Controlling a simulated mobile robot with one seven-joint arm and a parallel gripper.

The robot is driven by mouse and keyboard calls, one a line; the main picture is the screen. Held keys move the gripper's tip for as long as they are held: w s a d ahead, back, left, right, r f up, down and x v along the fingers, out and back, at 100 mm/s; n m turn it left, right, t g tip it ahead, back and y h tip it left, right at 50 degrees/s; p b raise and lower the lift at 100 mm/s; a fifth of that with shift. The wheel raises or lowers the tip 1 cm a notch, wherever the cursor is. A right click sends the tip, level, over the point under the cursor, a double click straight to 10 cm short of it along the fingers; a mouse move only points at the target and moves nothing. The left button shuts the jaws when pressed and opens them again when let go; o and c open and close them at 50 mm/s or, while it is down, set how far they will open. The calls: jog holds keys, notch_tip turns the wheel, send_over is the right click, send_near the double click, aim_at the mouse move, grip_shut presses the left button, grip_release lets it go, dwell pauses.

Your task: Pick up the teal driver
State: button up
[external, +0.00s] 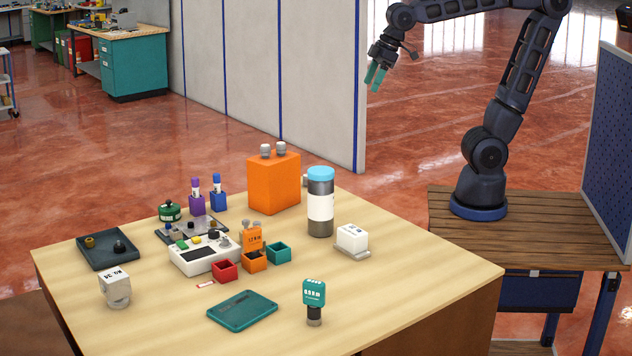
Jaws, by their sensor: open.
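The teal driver (314,297) stands upright near the front right of the light wooden table (400,290). It has a teal head with white markings and a dark, narrower lower part with a grey band. My gripper (376,77) is high in the air beyond the far side of the table, well away from the driver. Its two teal fingers point down and are open, with nothing between them.
A flat teal tray (242,310) lies left of the driver. A white block (352,238) and a tall blue-topped cylinder (320,203) stand behind it. Small red (225,270), orange (254,261) and teal (278,252) bins sit mid-table. The table's right front is clear.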

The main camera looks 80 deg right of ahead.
jog(key=w+a+r+n+y, duration=0.1)
jog(key=w+a+n, duration=0.1)
jog(key=w+a, duration=0.4)
jog(key=w+a+n, duration=0.1)
jog(key=w+a, duration=0.3)
jog(key=a, duration=0.4)
jog(key=n+g+y, duration=0.2)
jog(key=n+g, duration=0.2)
jog(key=n, duration=0.5)
send_over(314, 276)
jog(key=d, duration=0.3)
notch_tip(314, 276, down, 18)
jog(key=x, duration=1)
jog(key=shift+s+a+f, duration=0.15)
jog(key=shift+s+a, duration=0.05)
jog(key=shift+a, duration=0.2)
jog(key=shift+y, duration=0.3)
jog(key=shift+c, duration=0.2)
jog(key=c, duration=1.1)
